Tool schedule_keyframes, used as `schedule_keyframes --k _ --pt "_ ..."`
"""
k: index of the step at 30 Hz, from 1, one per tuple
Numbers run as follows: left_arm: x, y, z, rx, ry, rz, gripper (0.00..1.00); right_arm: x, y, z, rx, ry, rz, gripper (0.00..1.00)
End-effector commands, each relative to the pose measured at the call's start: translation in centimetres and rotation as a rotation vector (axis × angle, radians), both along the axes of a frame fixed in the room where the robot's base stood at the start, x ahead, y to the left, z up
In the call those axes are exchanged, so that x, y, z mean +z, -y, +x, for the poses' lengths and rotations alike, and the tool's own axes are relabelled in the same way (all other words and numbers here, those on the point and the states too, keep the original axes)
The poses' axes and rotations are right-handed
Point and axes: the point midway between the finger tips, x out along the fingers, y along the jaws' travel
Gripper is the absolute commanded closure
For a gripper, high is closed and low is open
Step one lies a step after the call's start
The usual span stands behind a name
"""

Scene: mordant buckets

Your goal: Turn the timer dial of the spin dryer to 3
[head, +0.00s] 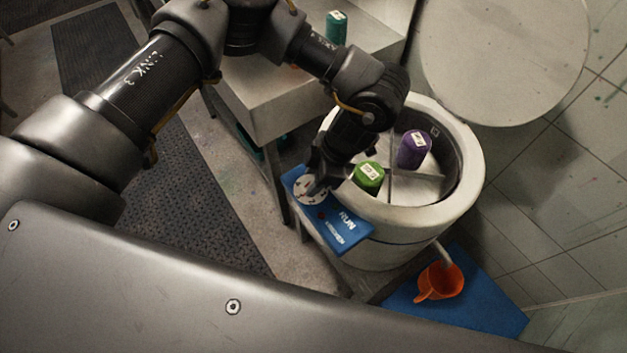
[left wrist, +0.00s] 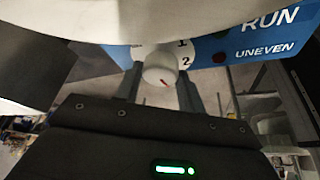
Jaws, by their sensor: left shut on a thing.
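The spin dryer (head: 465,195) is a round white drum with a blue control panel (head: 345,232) on its near left side. The white timer dial (head: 305,194) is at the panel's left end, partly covered by my left gripper (head: 318,182). In the left wrist view the dial knob (left wrist: 158,68) is between the fingers of my left gripper (left wrist: 160,88), which is shut on it. A red mark on the knob points to the lower right in that view. The figures 1 and 2 show right of the knob; other figures are hidden. My right gripper is not in view.
A green spool (head: 369,177) and a purple spool (head: 414,149) stand in the dryer's divided drum. The round lid (head: 505,50) is raised behind it. An orange jug (head: 440,281) stands on a blue mat (head: 490,310) below the spout. A teal spool (head: 336,27) stands at the back.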

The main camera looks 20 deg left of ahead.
Motion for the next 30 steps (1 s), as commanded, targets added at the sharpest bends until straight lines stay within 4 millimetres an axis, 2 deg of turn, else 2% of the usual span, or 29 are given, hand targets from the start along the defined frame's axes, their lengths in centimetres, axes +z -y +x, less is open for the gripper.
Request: schedule_keyframes --k 3,12,29,30 --pt "-0.3 0.0 -0.1 -0.076 -0.001 0.0 0.84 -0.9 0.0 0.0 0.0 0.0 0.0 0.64" --pt "-0.2 0.0 -0.2 -0.193 -0.003 -0.002 0.84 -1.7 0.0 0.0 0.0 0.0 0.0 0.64" --pt "-0.1 0.1 -0.2 -0.221 -0.002 -0.003 0.84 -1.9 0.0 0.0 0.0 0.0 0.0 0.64" --pt "-0.1 0.1 -0.2 -0.221 -0.002 -0.003 0.58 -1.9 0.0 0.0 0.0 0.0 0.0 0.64"
